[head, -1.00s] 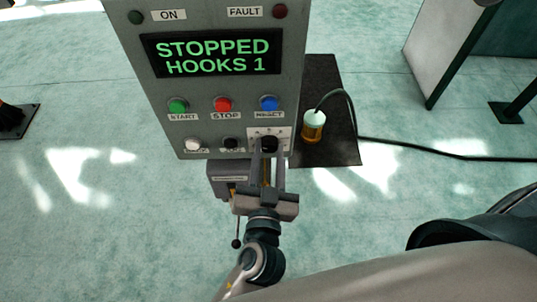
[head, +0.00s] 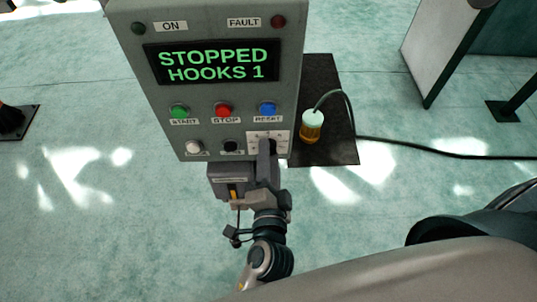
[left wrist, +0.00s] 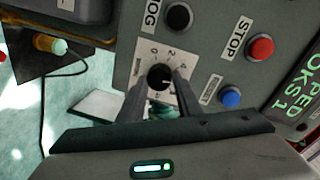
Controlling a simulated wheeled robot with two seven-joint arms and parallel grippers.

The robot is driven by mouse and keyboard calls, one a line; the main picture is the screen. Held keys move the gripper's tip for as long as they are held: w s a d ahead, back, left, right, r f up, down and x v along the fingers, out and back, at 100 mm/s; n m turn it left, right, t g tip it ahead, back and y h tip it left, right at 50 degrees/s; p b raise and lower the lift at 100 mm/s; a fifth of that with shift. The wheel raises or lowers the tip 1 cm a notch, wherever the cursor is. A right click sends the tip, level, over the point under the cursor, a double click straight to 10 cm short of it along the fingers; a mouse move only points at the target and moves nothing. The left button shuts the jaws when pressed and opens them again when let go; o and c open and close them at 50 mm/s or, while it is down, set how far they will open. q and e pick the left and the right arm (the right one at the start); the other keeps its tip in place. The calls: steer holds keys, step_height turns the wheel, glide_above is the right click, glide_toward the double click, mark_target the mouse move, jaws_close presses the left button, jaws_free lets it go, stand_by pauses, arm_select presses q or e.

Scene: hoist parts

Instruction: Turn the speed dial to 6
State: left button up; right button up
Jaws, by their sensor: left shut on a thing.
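The speed dial is a black knob (left wrist: 160,77) on a white plate with printed numbers, low on the right of the grey control panel (head: 150,110). It shows in the left wrist view between my fingertips; in the head view my gripper mostly hides it. My left gripper (head: 267,143) is shut on the dial, its fingers on either side in the wrist view (left wrist: 158,88). The numbers 0, 2 and 4 are readable around the knob. I cannot tell surely which number it points to. The panel display (head: 219,66) reads STOPPED, HOOKS 1. My right gripper is not in view.
Close to the dial are the blue reset button (head: 268,109), red stop button (head: 223,109) and a black knob (head: 231,146). A cabled amber-and-white pendant (head: 312,125) is over a dark mat (head: 330,80) right of the panel.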

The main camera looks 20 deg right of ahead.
arm_select(q)
steer(key=shift+d+m, duration=0.1)
steer(key=shift+m, duration=0.7)
steer(key=o, duration=1)
steer(key=shift+o, duration=0.2)
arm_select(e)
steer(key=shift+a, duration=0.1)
